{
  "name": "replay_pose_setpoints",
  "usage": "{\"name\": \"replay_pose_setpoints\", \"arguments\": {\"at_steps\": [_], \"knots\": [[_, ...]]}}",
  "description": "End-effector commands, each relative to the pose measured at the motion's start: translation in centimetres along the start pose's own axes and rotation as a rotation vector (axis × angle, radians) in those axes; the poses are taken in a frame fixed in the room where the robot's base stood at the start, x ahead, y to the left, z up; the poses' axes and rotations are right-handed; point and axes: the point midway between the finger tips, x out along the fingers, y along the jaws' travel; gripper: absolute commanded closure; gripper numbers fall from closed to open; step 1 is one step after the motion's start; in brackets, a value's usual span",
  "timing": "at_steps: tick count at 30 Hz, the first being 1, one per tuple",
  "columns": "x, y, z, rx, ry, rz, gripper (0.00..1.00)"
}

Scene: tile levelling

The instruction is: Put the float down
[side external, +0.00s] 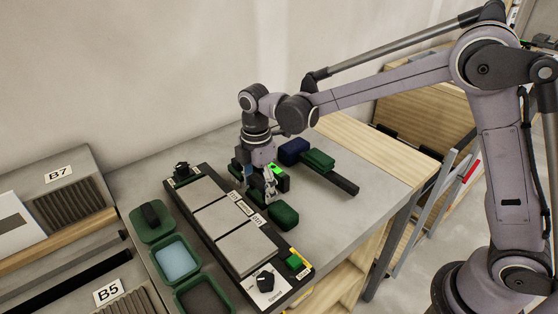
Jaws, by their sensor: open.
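A green pad with a dark raised handle (152,220), which looks like the float, lies on the grey worktop at the left of the tile fixture. My gripper (269,197) points down at the right of the fixture, well away from that pad. It is open, just behind a dark green block (283,215). I cannot tell whether the fingers touch this block. Three grey tiles (222,220) lie in a row in the dark fixture (174,202).
A tray of pale blue material (178,259) and a dark-filled tray (205,297) stand left of the fixture. A dark blue block (293,150), a green block (318,160) and a black bar (340,181) lie behind my gripper. The worktop's right part (345,215) is clear.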

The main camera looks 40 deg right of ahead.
Motion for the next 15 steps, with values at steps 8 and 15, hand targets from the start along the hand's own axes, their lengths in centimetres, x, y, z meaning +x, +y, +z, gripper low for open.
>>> {"name": "replay_pose_setpoints", "arguments": {"at_steps": [8,15], "knots": [[-3.6,0.0,0.0,0.0,0.0,0.0,0.31],[-8.2,0.0,0.0,0.0,0.0,0.0,0.31]]}}
